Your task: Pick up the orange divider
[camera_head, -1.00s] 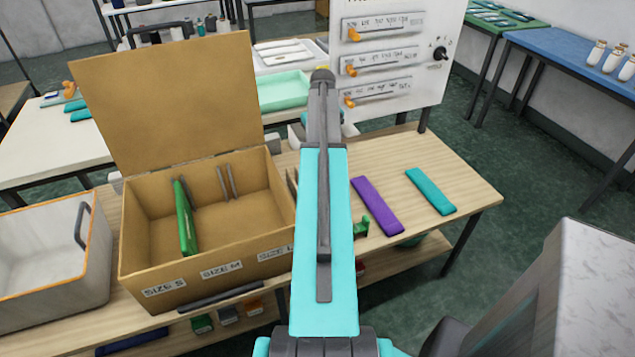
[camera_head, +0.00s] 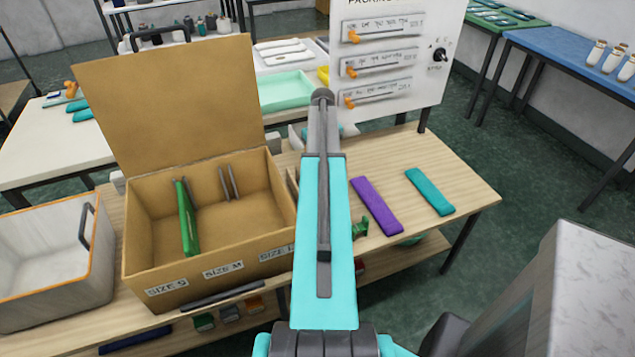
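No orange divider can be made out on the table. My arm covers the middle of the view and hides part of the tabletop behind it. My gripper is not visible; the arm's far end hides whatever is below and beyond it. An open cardboard box (camera_head: 270,232) with size labels on its front stands left of my arm. A green divider (camera_head: 188,220) stands upright in its left part. Two thin grey slot pieces (camera_head: 228,183) show at its back wall.
A purple strip (camera_head: 376,205) and a teal strip (camera_head: 431,191) lie right of my arm, near a small green piece (camera_head: 360,228). A grey bin (camera_head: 50,278) with an orange rim stands left. A white panel (camera_head: 432,85) rises behind. The table's right end is clear.

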